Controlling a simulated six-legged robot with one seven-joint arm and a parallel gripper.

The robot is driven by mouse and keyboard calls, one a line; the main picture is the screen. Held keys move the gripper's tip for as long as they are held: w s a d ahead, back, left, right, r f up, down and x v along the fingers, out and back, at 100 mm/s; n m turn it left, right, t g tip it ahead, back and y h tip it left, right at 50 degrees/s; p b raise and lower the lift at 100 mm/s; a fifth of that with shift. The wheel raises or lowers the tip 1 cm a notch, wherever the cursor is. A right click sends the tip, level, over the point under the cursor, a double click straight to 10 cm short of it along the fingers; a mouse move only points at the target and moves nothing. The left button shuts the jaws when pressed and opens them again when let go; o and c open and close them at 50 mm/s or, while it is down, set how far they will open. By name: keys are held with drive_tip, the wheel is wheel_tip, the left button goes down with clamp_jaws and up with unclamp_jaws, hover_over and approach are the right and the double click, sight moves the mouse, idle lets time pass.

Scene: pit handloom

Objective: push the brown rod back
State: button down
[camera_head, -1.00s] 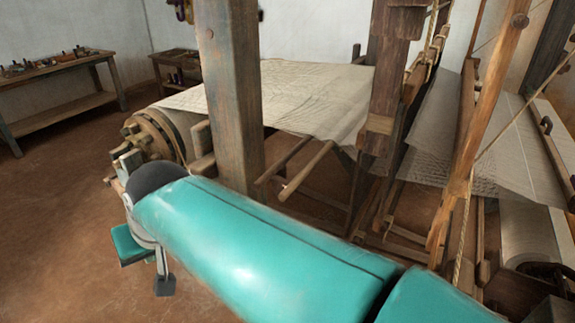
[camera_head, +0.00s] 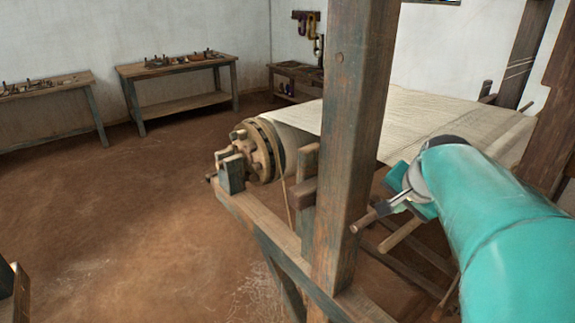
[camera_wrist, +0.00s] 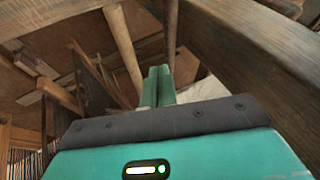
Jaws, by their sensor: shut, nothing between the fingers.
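A brown rod (camera_head: 373,216) with a blunt end sticks out beside the thick wooden post (camera_head: 352,140) in the head view. A paler rod (camera_head: 402,234) lies just below and behind it. My gripper (camera_head: 400,206) is next to the brown rod, to the right of the post; I cannot tell whether it touches the rod. In the wrist view my gripper's green fingers (camera_wrist: 158,74) are together with nothing between them. Two rods show beyond them, a left rod (camera_wrist: 123,45) and a right rod (camera_wrist: 171,35); I cannot tell which is the brown one.
The post (camera_wrist: 255,50) stands close on the right in the wrist view. Pale cloth (camera_head: 440,118) stretches from the cloth beam (camera_head: 262,150) behind the post. A low frame beam (camera_head: 265,228) runs along the front.

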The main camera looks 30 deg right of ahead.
sight(374, 214)
drive_tip(key=x, duration=0.8)
drive_tip(key=shift+w+f, duration=0.15)
drive_tip(key=shift+f, duration=0.05)
drive_tip(key=shift+w+a, duration=0.2)
drive_tip(key=shift+w, duration=1.25)
drive_tip(key=shift+w+r, duration=0.1)
drive_tip(key=shift+r, duration=0.05)
